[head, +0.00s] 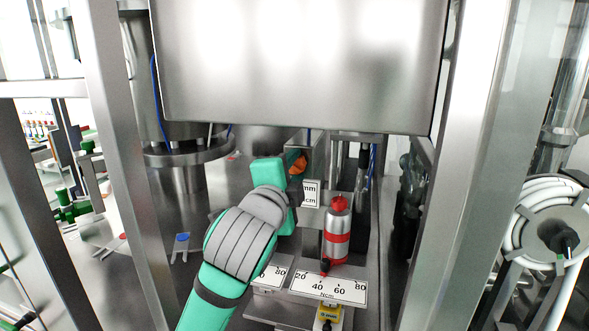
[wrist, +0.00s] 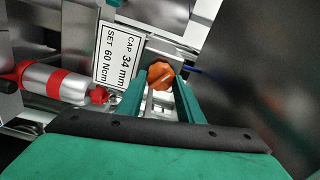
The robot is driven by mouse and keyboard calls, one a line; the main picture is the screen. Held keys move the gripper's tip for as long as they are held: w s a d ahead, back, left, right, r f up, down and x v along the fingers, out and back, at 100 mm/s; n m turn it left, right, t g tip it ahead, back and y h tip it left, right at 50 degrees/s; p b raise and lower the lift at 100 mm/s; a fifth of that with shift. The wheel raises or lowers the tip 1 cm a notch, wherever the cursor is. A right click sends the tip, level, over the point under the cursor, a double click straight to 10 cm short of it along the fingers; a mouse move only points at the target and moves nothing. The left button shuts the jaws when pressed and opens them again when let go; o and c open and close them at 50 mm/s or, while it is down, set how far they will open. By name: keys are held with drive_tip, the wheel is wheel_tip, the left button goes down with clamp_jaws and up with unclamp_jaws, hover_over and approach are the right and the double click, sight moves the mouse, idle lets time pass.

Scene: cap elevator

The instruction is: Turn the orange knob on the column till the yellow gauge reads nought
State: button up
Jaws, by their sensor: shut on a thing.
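The orange knob (wrist: 161,75) sits on the face of the metal column, between my two fingers in the wrist view. In the head view only part of the orange knob (head: 299,163) shows beside my green hand. My gripper (wrist: 162,88) is shut on the knob, one finger on each side of it. In the head view my gripper (head: 290,170) reaches the column from the left. A yellow device (head: 328,316) shows low in the head view, below the scale plate; I cannot tell whether it is the gauge, and no reading is legible.
A label plate (wrist: 117,57) reads "CAP 34 mm, SET 60 Ncm". A silver and red cylinder (head: 337,230) stands right of my arm, behind an Ncm scale plate (head: 330,287). A large metal housing (head: 300,65) hangs above. Frame posts (head: 120,170) stand on both sides.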

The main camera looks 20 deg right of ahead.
drive_tip(key=shift+s+d+f, duration=0.1)
drive_tip(key=shift+f, duration=0.05)
drive_tip(key=o, duration=1.1)
drive_tip(key=shift+c, duration=0.2)
drive_tip(key=v, duration=1.1)
